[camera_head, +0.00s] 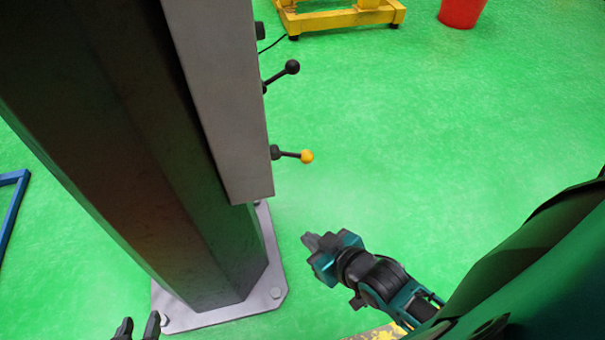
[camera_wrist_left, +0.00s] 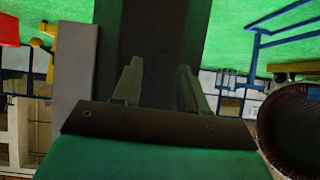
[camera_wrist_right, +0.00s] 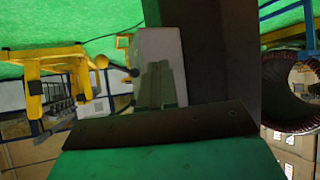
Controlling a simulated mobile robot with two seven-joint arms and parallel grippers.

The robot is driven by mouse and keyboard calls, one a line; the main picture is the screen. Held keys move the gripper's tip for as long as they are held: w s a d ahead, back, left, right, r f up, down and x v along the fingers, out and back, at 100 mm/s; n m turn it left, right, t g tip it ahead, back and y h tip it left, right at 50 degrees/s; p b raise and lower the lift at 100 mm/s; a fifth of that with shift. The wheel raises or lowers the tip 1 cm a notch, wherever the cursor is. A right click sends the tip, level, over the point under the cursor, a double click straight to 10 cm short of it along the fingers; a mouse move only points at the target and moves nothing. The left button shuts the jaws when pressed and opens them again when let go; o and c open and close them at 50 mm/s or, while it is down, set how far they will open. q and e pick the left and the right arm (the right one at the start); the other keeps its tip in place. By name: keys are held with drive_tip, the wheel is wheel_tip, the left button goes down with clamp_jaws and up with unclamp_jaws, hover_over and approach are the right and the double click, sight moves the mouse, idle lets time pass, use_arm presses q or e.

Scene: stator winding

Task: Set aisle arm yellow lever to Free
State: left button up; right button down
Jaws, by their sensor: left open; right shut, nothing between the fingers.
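The yellow-knobbed lever (camera_head: 307,156) sticks out to the right, nearly level, from the lower side of a grey box (camera_head: 235,120) on the column. A round yellow knob (camera_wrist_right: 101,62), apparently the same lever's, shows left of the box in the right wrist view. My right gripper (camera_head: 308,241) is shut and empty, below the lever and apart from it. Its closed fingers (camera_wrist_right: 160,85) overlap the box in its own wrist view. My left gripper (camera_head: 138,328) is open and empty at the bottom edge, left of the column's base. Lever markings cannot be read.
A black-knobbed lever (camera_head: 292,67) sits above the yellow one on the same box. The dark column (camera_head: 130,150) stands on a bolted base plate (camera_head: 225,309), between my grippers. A yellow frame (camera_head: 340,18) and red bucket (camera_head: 461,12) stand behind. Green floor to the right is clear.

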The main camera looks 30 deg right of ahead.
use_arm(q)
drive_tip(key=shift+s, duration=0.1)
use_arm(e)
drive_tip(key=shift+s+d+f, duration=0.1)
